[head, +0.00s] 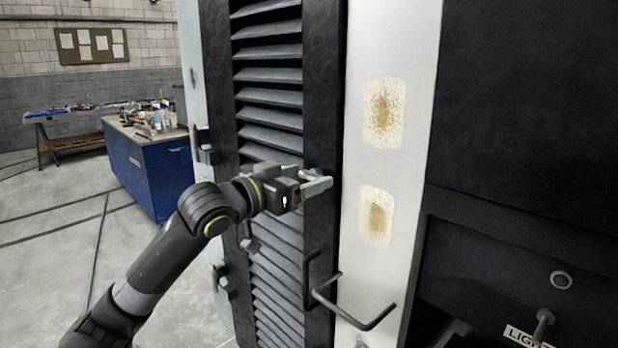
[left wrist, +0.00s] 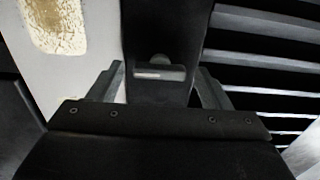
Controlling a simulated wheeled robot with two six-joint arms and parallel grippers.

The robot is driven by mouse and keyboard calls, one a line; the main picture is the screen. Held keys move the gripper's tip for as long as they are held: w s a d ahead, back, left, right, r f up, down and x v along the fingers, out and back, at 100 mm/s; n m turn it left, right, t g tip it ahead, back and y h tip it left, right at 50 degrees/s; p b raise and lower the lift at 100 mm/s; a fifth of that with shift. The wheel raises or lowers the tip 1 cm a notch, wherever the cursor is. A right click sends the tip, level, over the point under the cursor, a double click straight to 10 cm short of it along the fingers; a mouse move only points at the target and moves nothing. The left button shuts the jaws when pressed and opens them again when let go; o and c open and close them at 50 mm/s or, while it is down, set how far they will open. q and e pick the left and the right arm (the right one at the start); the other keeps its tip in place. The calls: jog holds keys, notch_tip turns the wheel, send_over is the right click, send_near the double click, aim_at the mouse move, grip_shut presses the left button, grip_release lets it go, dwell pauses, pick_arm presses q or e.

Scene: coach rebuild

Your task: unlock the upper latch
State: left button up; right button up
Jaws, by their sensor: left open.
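A louvred door (head: 268,110) with a black frame stands in the middle of the head view. My left gripper (head: 318,184) is at the right-hand stile of this door, at about mid-height in the picture. In the left wrist view my gripper (left wrist: 160,72) is open, with one finger at each side of the black stile. A small latch (left wrist: 158,72), with a rounded knob above a pale bar, sits on the stile between the fingers. It looks free of both fingers. In the head view the gripper mostly hides the latch. My right gripper is not in view.
A bent black handle (head: 352,308) sticks out below my gripper. A white post (head: 388,60) with two worn patches stands to the right of the door. Hinges (head: 207,150) are on the door's left side. A blue workbench (head: 150,175) stands farther back left.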

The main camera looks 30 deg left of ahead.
pick_arm(q)
jog(key=shift+s, duration=0.15)
jog(key=shift+c, duration=1)
jog(key=c, duration=0.8)
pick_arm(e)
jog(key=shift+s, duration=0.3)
